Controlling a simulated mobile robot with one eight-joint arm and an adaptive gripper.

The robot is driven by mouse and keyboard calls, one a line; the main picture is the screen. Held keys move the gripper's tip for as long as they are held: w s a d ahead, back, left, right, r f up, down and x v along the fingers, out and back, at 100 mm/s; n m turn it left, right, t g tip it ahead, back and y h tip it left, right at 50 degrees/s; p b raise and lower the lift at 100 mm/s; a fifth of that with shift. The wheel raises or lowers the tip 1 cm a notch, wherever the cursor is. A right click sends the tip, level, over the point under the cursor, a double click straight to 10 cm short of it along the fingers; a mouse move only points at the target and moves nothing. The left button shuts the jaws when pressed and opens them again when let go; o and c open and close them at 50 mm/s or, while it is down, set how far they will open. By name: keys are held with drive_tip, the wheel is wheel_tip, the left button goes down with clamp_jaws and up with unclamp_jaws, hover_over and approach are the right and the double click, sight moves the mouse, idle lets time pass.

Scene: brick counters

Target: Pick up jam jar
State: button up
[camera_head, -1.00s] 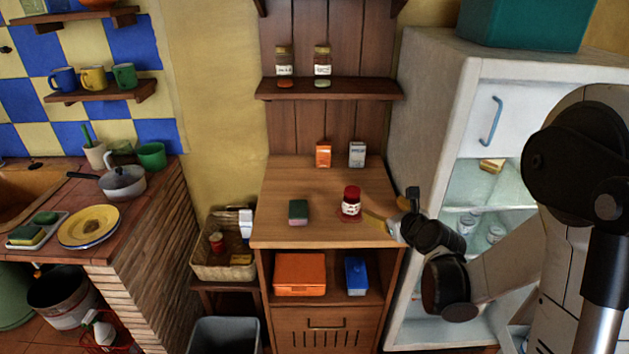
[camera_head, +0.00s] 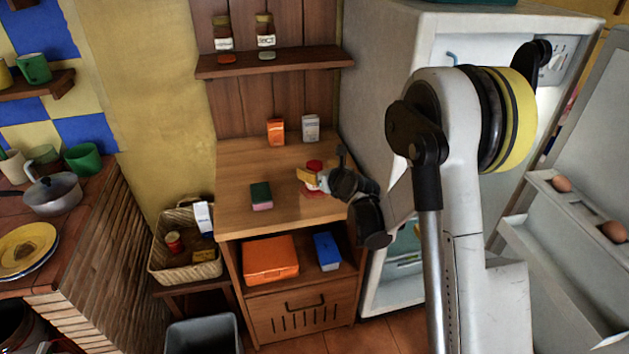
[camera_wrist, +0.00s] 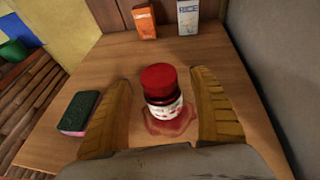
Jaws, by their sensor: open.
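The jam jar (camera_wrist: 160,88) has a red lid and a white label. It stands upright on the wooden counter, in a reddish puddle (camera_wrist: 171,121). In the head view the jar (camera_head: 314,166) is partly hidden by my gripper (camera_head: 316,178). In the wrist view my gripper (camera_wrist: 162,110) is open, with one yellow ribbed finger on each side of the jar. A gap shows between each finger and the jar, so it is not held.
A green and pink sponge (camera_wrist: 79,112) lies left of the jar. An orange box (camera_wrist: 144,20) and a white box (camera_wrist: 188,17) stand behind it. The fridge (camera_head: 385,90) bounds the counter on the right. A wicker basket (camera_head: 188,268) is at lower left.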

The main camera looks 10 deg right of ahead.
drive_tip(key=shift+x, duration=1.05)
drive_tip(key=shift+s+r, duration=0.1)
drive_tip(key=shift+c, duration=0.2)
drive_tip(key=c, duration=1.5)
